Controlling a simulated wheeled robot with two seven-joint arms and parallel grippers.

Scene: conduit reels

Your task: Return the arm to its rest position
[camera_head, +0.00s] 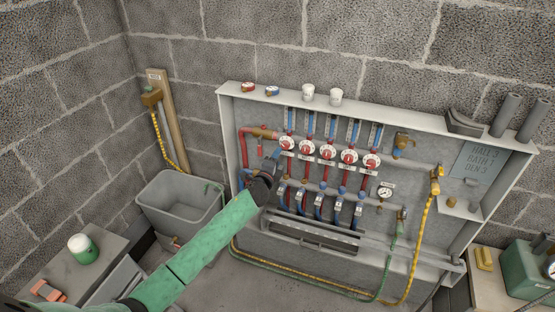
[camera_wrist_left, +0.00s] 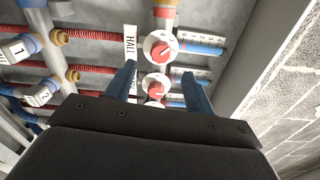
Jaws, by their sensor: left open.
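My left arm (camera_head: 205,245), green, reaches in from the lower left of the head view. My left gripper (camera_head: 275,158) is at the left side of the manifold cabinet, in front of its lower left part. In the left wrist view its two blue fingers (camera_wrist_left: 160,84) stand apart. A white dial with a red centre (camera_wrist_left: 156,86) shows between them, and I see nothing held. A second dial (camera_wrist_left: 160,47) is just beyond the fingertips. My right gripper is not in view.
The open cabinet (camera_head: 228,130) holds red and blue pipes, a row of dials (camera_head: 327,152) and a gauge (camera_head: 384,192). A grey tank (camera_head: 180,200) stands left of it.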

